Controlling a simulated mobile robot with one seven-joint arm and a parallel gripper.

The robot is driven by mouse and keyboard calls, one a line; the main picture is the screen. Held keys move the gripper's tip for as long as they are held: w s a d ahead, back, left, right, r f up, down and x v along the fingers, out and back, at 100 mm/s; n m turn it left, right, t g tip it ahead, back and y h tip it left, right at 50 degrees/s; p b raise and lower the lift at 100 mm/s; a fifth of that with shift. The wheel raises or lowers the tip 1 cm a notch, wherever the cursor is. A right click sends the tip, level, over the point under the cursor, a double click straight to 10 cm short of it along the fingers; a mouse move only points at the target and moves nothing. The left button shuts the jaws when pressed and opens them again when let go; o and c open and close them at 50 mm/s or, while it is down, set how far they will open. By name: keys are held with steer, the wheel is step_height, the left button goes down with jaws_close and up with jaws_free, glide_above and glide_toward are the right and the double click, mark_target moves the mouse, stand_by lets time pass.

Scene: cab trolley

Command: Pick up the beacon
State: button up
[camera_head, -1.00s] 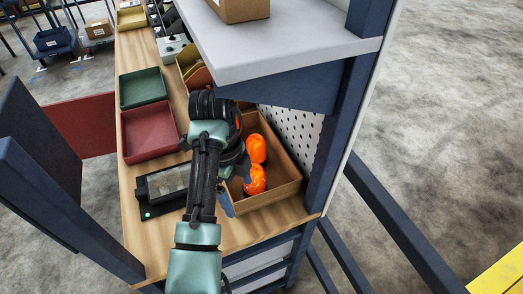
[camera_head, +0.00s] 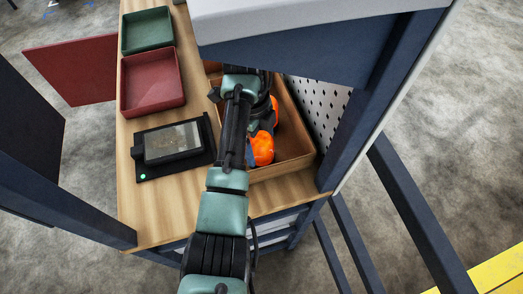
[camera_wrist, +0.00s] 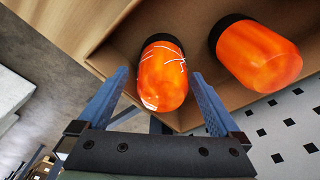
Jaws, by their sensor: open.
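Two orange beacons with dark bases lie in a brown open box (camera_head: 298,162). The nearer beacon (camera_head: 262,148) has white crack-like lines in the wrist view (camera_wrist: 162,78). The other beacon (camera_head: 275,110) looks plain orange and is to the right in the wrist view (camera_wrist: 258,56). My gripper (camera_wrist: 158,80) is open, its blue fingers on either side of the lined beacon's rounded end. I see no clear contact. In the head view my arm hides most of the gripper and part of both beacons.
A grey shelf (camera_head: 310,20) overhangs the back of the box, with a perforated panel (camera_head: 322,105) to the right. A black device with a screen (camera_head: 174,143), a red tray (camera_head: 152,82) and a green tray (camera_head: 147,30) are to the left.

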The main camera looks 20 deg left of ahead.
steer(key=f, duration=0.3)
steer(key=f+p, duration=0.1)
steer(key=f, duration=0.1)
steer(key=shift+w+d+f, duration=0.1)
steer(key=shift+d+f, duration=0.05)
steer(key=shift+d, duration=0.2)
